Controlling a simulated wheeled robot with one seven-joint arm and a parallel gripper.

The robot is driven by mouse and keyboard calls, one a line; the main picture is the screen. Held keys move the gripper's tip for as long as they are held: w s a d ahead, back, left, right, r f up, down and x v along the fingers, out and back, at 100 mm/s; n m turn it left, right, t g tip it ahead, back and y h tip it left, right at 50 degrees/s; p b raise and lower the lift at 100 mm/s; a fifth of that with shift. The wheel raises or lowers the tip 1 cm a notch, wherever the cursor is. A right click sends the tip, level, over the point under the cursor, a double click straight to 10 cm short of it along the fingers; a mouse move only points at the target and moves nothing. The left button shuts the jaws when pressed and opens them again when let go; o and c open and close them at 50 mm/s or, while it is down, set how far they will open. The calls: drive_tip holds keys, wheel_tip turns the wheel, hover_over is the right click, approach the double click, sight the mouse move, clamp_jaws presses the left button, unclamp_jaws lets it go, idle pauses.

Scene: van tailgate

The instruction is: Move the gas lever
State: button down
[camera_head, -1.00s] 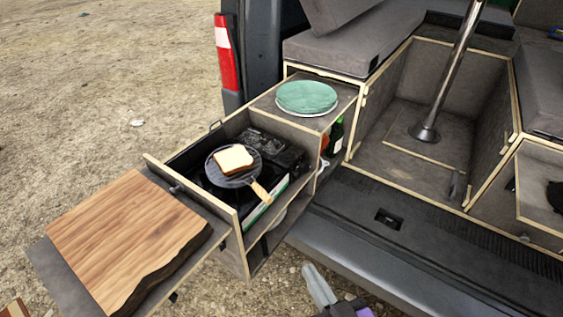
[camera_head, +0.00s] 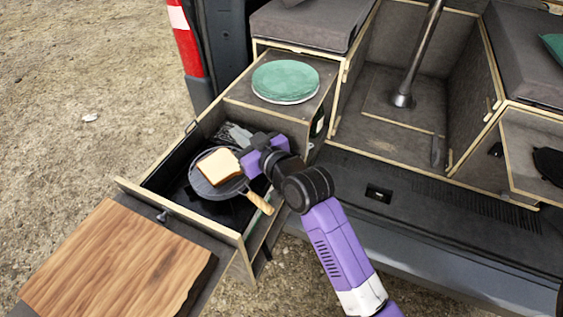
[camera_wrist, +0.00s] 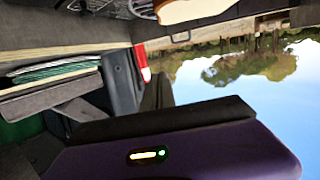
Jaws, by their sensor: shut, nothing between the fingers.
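A dark camp stove (camera_head: 231,210) sits in the pulled-out drawer, mostly under a round grey pan. The pan (camera_head: 203,188) has a wooden handle (camera_head: 259,203) and holds a slice of bread (camera_head: 218,166). I cannot make out the gas lever; my arm and gripper cover the stove's right side. In the wrist view the bread (camera_wrist: 190,11) shows at the top edge.
Green plates (camera_head: 286,81) stand on the cabinet just behind the drawer. A wooden board (camera_head: 115,260) lies on the front shelf. The drawer's front wall (camera_head: 180,208) rises beside the pan. The open van compartment (camera_head: 400,115) with a metal post is to the right.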

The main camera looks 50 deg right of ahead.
drive_tip(key=w+d+r+n, duration=0.1)
drive_tip(key=w+d, duration=0.1)
drive_tip(key=w, duration=0.1)
drive_tip(key=s+d+f+n+g+y, duration=0.1)
drive_tip(key=f+n+g, duration=0.2)
drive_tip(key=s+d+f+n+g+y+p, duration=0.1)
drive_tip(key=d+f+n+g, duration=0.1)
drive_tip(key=n+g, duration=0.1)
drive_tip(key=s+d+f+n+g+y, duration=0.1)
drive_tip(key=d+f+n+g, duration=0.1)
drive_tip(key=f+g, duration=0.1)
drive_tip(key=shift+f+n+g+p, duration=0.3)
drive_tip(key=shift+n+g, duration=0.1)
drive_tip(key=shift+g, duration=0.3)
drive_tip(key=s+d+n+g, duration=0.2)
drive_tip(key=s+d+g, duration=0.2)
drive_tip(key=s, duration=0.3)
drive_tip(key=shift+s+d+r+n+g, duration=0.2)
drive_tip(key=shift+d+r+n+g, duration=0.15)
drive_tip(key=shift+d, duration=0.25)
drive_tip(key=shift+f, duration=0.1)
drive_tip(key=f+b, duration=0.6)
drive_tip(key=f, duration=0.1)
drive_tip(key=shift+w+a, duration=0.25)
drive_tip(key=shift+a, duration=0.1)
